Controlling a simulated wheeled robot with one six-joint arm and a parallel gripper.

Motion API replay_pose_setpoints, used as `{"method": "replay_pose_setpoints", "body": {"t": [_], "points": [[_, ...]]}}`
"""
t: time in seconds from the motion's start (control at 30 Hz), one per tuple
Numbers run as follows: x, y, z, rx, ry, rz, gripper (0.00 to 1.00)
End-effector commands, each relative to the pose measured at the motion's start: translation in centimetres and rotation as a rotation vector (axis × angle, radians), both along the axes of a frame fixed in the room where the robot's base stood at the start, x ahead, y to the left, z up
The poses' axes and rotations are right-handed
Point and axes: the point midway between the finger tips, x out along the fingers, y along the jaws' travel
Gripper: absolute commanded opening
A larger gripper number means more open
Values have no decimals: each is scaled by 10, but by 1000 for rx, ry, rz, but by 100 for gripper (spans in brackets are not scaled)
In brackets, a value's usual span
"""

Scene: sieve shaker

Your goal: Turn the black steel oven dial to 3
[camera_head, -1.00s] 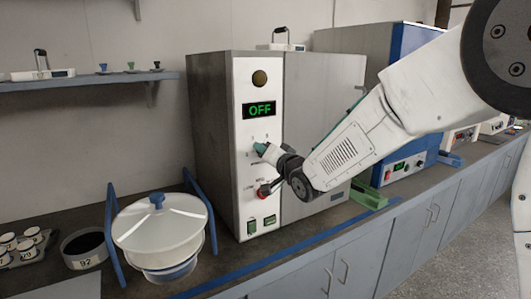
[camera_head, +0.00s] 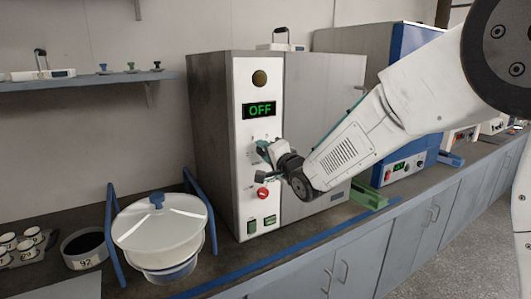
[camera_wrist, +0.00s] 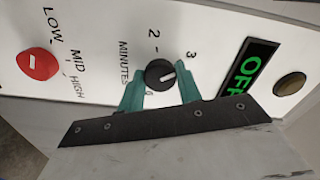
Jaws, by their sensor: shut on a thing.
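The steel oven (camera_head: 215,140) stands on the bench with a white control panel. Its black dial (camera_wrist: 160,75) shows in the wrist view, with a white pointer line aimed right and slightly up, a little below the direction of the printed 3. The numeral 2 is above the dial and "MINUTES" is to its left. My gripper (camera_wrist: 160,92) is shut on the black dial, one green finger on each side. In the head view my gripper (camera_head: 264,158) is at the panel and hides the dial. The oven display (camera_head: 260,110) reads OFF.
A red knob (camera_wrist: 39,65) marked LOW, MID, HIGH is beside the dial, also visible in the head view (camera_head: 262,193). Green switches (camera_head: 252,225) are below. A lidded white sieve vessel (camera_head: 160,225) between blue handles stands left of the oven. A blue oven (camera_head: 400,60) stands right.

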Motion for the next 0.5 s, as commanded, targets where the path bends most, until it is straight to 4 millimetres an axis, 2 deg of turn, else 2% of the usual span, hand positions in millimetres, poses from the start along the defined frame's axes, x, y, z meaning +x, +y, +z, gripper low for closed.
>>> {"method": "replay_pose_setpoints", "body": {"t": [0.33,0.37,0.4,0.5], "points": [[0,0,-1,0,1,0,12],[0,0,-1,0,2,-1,43],[0,0,-1,0,1,0,54],[0,0,0,0,1,0,56]]}}
